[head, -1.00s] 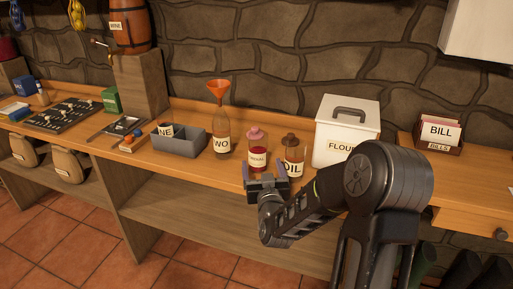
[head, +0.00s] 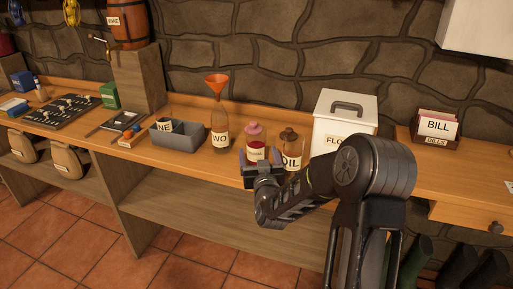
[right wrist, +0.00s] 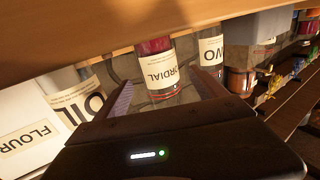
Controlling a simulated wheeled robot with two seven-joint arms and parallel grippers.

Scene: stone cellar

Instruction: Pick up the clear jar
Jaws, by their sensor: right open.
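A clear jar (head: 255,141) with a pink lid, red contents and a white label stands upright near the counter's front edge. In the right wrist view the jar (right wrist: 153,48) shows the word CORDIAL and appears between the finger tips. My right gripper (head: 260,158) is open and empty in front of it, hiding its lower part in the head view. Both fingers (right wrist: 163,82) flank the jar in the wrist view; I cannot tell whether they touch it. My left gripper is not in view.
A brown-lidded OIL jar (head: 291,148) stands close on the right, with a white FLOUR bin (head: 345,108) beyond. A bottle with an orange funnel (head: 217,82) and a grey box (head: 182,140) stand left. The stone wall closes the back.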

